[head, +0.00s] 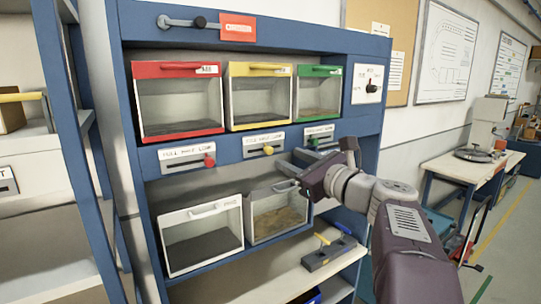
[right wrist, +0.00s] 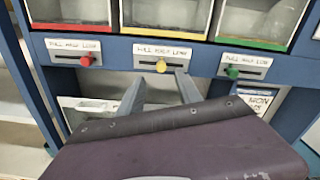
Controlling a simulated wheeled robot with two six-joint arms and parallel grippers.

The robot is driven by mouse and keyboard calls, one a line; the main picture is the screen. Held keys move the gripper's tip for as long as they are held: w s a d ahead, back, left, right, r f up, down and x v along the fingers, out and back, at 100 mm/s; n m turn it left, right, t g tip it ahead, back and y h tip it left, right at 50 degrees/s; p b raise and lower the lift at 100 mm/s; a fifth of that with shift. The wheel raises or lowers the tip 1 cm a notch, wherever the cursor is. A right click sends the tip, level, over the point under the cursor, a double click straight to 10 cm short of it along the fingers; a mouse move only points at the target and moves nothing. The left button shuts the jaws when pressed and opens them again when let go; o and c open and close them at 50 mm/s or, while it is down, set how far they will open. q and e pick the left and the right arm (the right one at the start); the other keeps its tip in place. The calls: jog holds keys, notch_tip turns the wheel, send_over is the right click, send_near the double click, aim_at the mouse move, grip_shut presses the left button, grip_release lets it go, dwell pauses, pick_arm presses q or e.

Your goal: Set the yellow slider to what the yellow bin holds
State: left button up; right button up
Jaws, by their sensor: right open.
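The yellow bin (head: 261,97) has a clear front and sits in the middle of the upper row. Only a thin, dim layer seems to show at its bottom; the contents are hard to tell. The yellow slider (head: 267,150) is on the marked plate below it. In the right wrist view the yellow slider (right wrist: 161,66) stands near the middle of its slot, roughly under the middle word. My right gripper (right wrist: 160,77) is open, its two fingertips just below and either side of the yellow knob, not closed on it. My left gripper is out of view.
A red bin (head: 178,99) and a green bin (head: 319,92) flank the yellow one. The red slider (right wrist: 86,61) is toward the right of its slot, the green slider (right wrist: 232,71) toward the left. Lower bins (head: 202,236) stand beneath. A dial (head: 371,88) is at the right.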

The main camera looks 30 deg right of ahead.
aim_at(270, 151)
jog(key=w+p, duration=0.2)
jog(key=w, duration=0.6)
jog(key=shift+w+a+p, duration=0.2)
jog(key=shift+p, duration=0.2)
jog(key=shift+w+a+f, duration=0.1)
jog(key=shift+w+f, duration=0.1)
jog(key=shift+w, duration=0.3)
grip_shut()
dwell(0.5)
